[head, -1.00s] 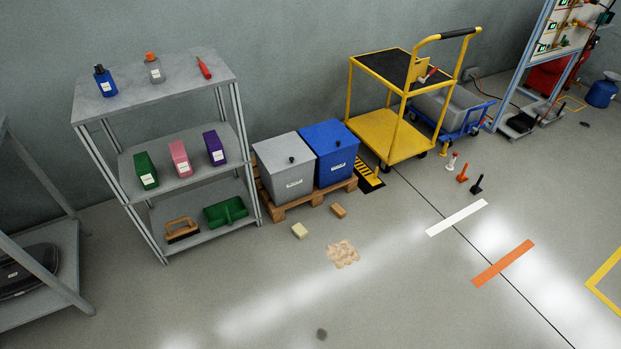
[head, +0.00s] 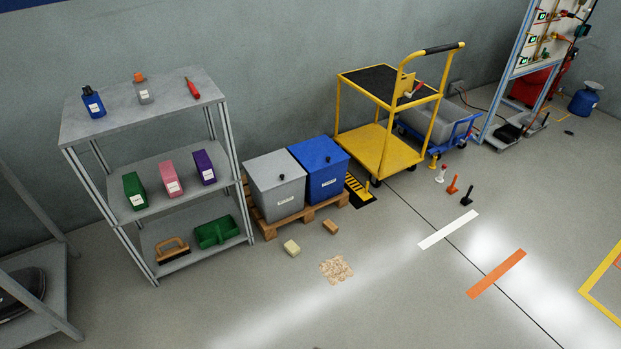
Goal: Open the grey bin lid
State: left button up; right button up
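The grey bin (head: 278,195) stands on a wooden pallet, between the shelf unit and the blue bin. Its grey lid (head: 273,168) is shut, with a small black knob (head: 281,177) on top near the front right. Neither of my grippers is in the head view.
A blue bin (head: 324,182) with a closed lid shares the pallet (head: 269,229). The grey shelf unit (head: 194,203) is close on the left, the yellow trolley (head: 391,158) on the right. A sponge (head: 291,248), a small brown block (head: 331,227) and a crumbly patch (head: 337,270) lie on the floor in front.

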aim_at(277, 168)
jog(key=i+u, duration=0.25)
jog(key=i, duration=1.25)
